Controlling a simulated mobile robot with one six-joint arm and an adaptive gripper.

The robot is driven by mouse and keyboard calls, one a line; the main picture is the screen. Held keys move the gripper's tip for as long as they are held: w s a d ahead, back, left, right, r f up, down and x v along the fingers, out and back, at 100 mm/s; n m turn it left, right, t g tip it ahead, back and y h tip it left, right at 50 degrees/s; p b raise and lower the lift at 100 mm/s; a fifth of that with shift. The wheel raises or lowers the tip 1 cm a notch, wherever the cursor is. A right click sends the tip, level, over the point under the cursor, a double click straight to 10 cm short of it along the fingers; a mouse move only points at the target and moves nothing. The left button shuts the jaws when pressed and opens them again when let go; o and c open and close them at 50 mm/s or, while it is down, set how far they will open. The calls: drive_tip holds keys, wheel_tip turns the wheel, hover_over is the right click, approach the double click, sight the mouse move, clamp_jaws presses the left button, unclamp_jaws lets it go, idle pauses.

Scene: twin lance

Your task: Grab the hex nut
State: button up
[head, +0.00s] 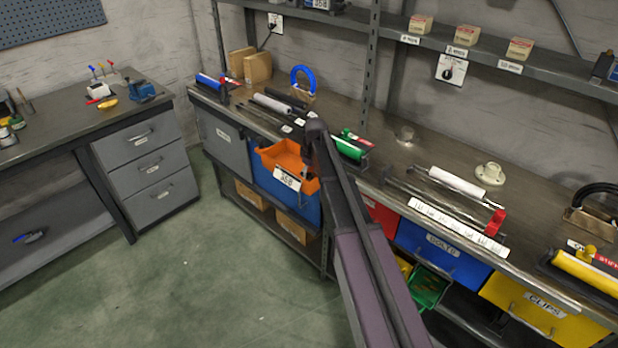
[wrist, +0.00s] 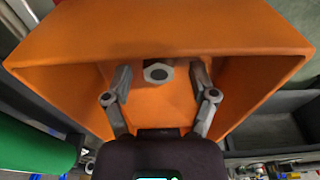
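The hex nut (wrist: 150,73) is a grey ring with a dark block behind it. In the wrist view it is inside an orange bin (wrist: 160,30). My gripper (wrist: 160,78) is open, with one finger to the left of the nut and one to the right. I see gaps on both sides, so neither finger appears to touch it. In the head view the orange bin (head: 282,156) with a white label sits at the bench's front, and my arm hides the gripper and the nut.
A green roll (head: 348,148) lies right of the bin on the bench (head: 400,150); the wrist view shows a large green thing (wrist: 35,150) at lower left. Blue and yellow drawers (head: 440,250) are under the bench. The floor (head: 220,270) in front is clear.

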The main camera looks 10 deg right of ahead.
sight(310, 175)
clamp_jaws()
drive_tip(key=shift+r, duration=0.1)
wheel_tip(310, 175, up, 10)
drive_tip(key=p, duration=1)
idle(0.7)
